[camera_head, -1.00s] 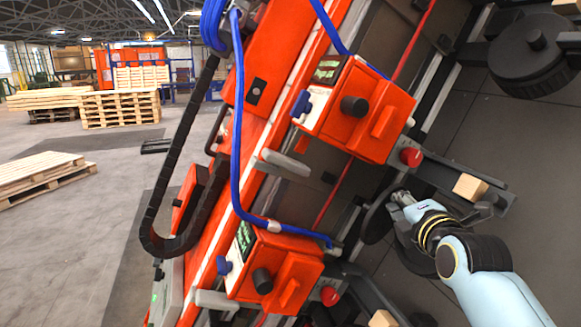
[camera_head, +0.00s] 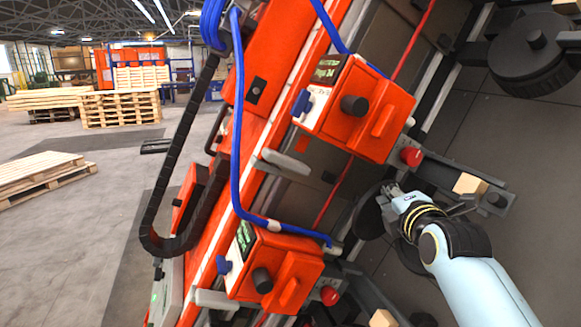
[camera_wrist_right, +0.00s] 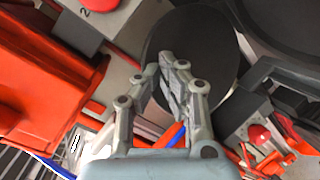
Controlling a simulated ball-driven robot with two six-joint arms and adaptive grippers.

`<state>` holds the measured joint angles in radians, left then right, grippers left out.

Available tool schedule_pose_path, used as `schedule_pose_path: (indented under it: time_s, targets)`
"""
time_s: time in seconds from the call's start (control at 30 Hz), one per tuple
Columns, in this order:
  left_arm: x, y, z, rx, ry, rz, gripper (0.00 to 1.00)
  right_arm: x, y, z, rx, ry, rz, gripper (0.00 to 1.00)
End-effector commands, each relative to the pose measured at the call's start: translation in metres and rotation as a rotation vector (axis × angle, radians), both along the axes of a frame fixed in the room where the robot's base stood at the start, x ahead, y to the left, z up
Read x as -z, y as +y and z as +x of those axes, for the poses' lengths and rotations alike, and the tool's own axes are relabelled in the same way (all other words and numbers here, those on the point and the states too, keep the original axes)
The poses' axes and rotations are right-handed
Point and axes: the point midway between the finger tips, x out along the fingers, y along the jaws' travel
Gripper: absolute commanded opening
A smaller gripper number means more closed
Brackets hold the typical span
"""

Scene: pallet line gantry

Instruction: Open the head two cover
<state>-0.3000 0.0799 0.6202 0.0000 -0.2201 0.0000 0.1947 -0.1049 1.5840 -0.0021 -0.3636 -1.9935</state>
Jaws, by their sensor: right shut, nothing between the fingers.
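Two orange head units with covers show in the head view: an upper one (camera_head: 366,112) and a lower one (camera_head: 276,268). Each has a black knob and a raised orange handle, and their covers look shut. In the wrist view, an orange box (camera_wrist_right: 40,85) fills the left side, and a grey block with a red button (camera_wrist_right: 98,4) carries a "2". I cannot tell which unit in the head view is head two. My right gripper (camera_head: 391,189) is shut and empty, right of and below the upper unit, in front of a dark disc. Its fingers (camera_wrist_right: 174,64) also show in the wrist view. My left gripper is out of view.
Red buttons (camera_head: 411,156) and dark brackets with a wooden block (camera_head: 470,185) stand close to my right arm. A blue hose (camera_head: 236,130) and a black cable chain (camera_head: 160,190) hang at the left. Pallets (camera_head: 120,108) stand far back on open floor.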

Motion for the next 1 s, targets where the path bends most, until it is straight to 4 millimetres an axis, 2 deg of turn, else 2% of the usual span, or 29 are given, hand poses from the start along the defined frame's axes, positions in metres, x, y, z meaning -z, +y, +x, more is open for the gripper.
schedule_pose_path:
  time_s: [0.27,0.7,1.0]
  targets:
    - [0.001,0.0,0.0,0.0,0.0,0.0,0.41,0.0,0.001,0.002,0.0,0.0,0.001,0.0]
    - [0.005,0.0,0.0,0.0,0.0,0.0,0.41,-0.002,0.012,0.019,0.0,0.0,0.001,0.0]
    - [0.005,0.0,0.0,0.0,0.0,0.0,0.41,-0.003,0.012,0.02,0.0,0.0,0.001,0.0]
